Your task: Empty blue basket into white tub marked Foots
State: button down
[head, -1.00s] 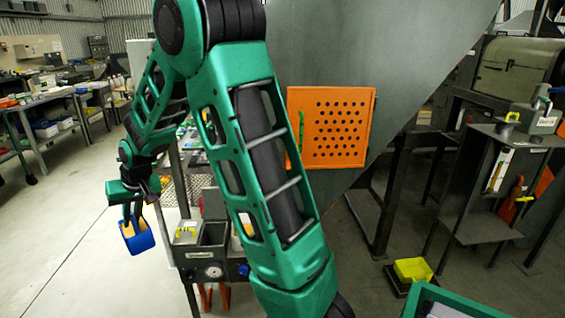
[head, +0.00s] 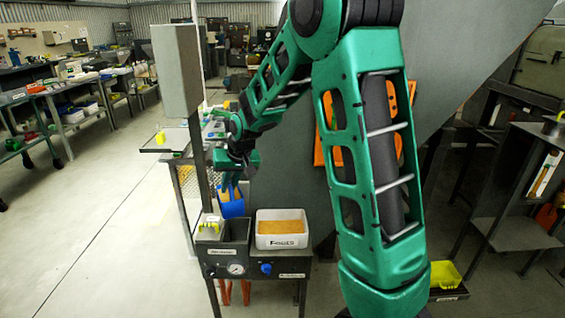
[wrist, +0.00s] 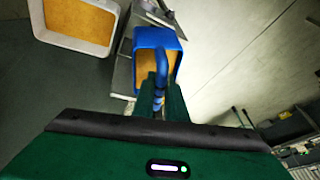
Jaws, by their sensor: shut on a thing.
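The blue basket (head: 231,208) holds orange-brown material and hangs from my gripper (head: 232,188). In the wrist view, the gripper (wrist: 160,95) is shut on the basket's blue handle (wrist: 161,62), and the basket (wrist: 142,38) looks roughly level. The white tub (head: 282,242) stands on the dark bench just right of the basket and slightly lower in the head view. Its front label is small but seems to read Foots. The tub also holds orange-brown material and shows at the upper left of the wrist view (wrist: 72,43). Basket and tub are apart.
The dark bench (head: 226,268) carries a gauge, a blue knob and an open dark bin left of the tub. A grey post (head: 201,160) with a box rises close left of the basket. A large grey hopper (head: 290,185) stands behind. Open floor lies left.

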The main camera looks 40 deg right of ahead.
jog(key=shift+d, duration=0.1)
jog(key=s+d+r+n+y, duration=0.1)
jog(key=d+r+n, duration=0.1)
jog(key=d, duration=0.8)
jog(key=s+d+r+n+y, duration=0.1)
jog(key=d+r+n, duration=0.15)
jog(key=d, duration=0.65)
jog(key=s+a+f+n+t+h, duration=0.1)
jog(key=a+f+n+t+h, duration=0.4)
jog(key=f+h, duration=0.6)
jog(key=shift+s+a+f+h, duration=0.3)
jog(key=shift+a+h, duration=0.35)
jog(key=shift+h, duration=3.05)
jog(key=shift+f+n+t, duration=0.1)
jog(key=shift+n+t, duration=0.15)
jog(key=shift+t, duration=0.05)
jog(key=shift+w, duration=0.1)
